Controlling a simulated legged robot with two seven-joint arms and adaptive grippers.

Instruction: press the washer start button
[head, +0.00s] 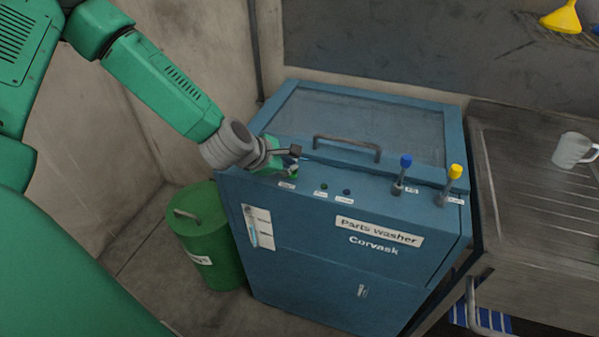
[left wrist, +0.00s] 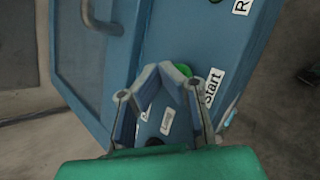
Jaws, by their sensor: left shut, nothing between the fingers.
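The blue parts washer (head: 330,245) stands in the middle of the head view, with small controls along its sloping top front edge. In the left wrist view the fingertips (left wrist: 165,70) partly cover the green button (left wrist: 186,70), beside the label reading Start (left wrist: 214,87). I cannot tell whether they touch it. My right gripper is not in view.
A small green lamp or button (head: 324,186), a dark blue one (head: 347,192), a blue-knobbed lever (head: 404,170) and a yellow-knobbed lever (head: 450,184) line the panel. The lid handle (head: 347,146) is behind. A green drum (head: 205,240) stands left, a sink drainer (head: 535,190) right.

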